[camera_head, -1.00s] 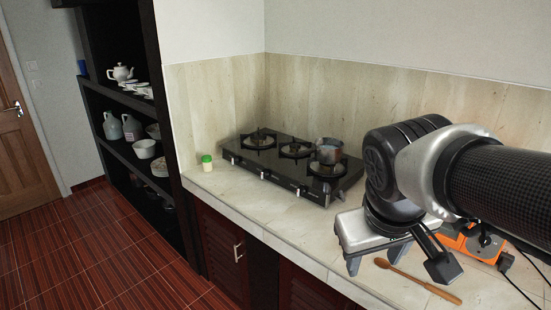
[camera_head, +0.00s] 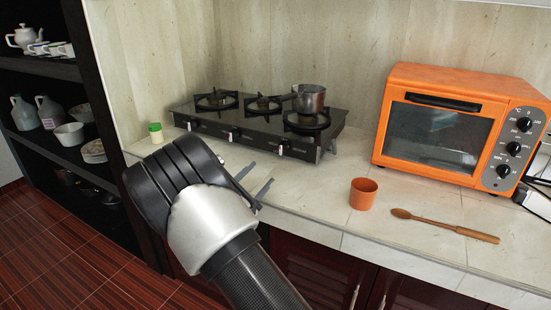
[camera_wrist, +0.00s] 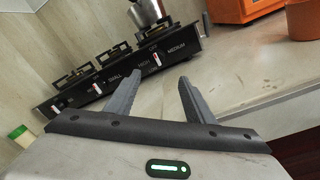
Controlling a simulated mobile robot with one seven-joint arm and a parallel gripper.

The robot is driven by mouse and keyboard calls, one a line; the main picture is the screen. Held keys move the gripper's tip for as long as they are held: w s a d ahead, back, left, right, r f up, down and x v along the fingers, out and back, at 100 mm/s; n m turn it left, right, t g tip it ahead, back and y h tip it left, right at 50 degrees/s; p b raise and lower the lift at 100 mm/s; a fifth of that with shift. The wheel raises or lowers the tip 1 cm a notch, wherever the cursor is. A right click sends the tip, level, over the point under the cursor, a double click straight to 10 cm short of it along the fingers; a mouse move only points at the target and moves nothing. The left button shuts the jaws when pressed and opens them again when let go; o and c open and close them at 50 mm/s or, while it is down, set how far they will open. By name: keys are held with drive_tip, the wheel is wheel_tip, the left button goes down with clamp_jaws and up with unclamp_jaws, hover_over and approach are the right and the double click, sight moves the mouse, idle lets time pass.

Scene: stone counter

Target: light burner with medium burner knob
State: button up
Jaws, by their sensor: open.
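A black stove (camera_head: 255,125) with three burners stands on the counter by the back wall. A metal pot (camera_head: 309,98) sits on its right burner; I see no flame. The front carries a left knob (camera_head: 193,126), a middle knob (camera_head: 234,136) and a right knob (camera_head: 282,150). In the wrist view, MEDIUM lettering (camera_wrist: 177,48) lies just right of the right knob (camera_wrist: 156,60), which points roughly at OFF. My gripper (camera_head: 254,181) is open and empty, in front of the stove and apart from it. Its fingers (camera_wrist: 158,82) point toward the right knob.
An orange oven (camera_head: 440,125) stands right of the stove. An orange cup (camera_head: 363,194) and a wooden spoon (camera_head: 445,224) lie on the counter before it. A green-lidded jar (camera_head: 155,132) stands left of the stove. The counter between stove and cup is clear.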

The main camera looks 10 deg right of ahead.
sight(280, 151)
drive_tip(key=shift+w+a+f, duration=0.2)
drive_tip(key=shift+w+f, duration=0.05)
drive_tip(key=shift+w, duration=0.05)
drive_tip(key=b+x, duration=0.2)
drive_tip(key=x, duration=1.5)
drive_tip(key=shift+w+r, duration=0.1)
drive_tip(key=shift+c, duration=0.3)
drive_tip(key=c, duration=1)
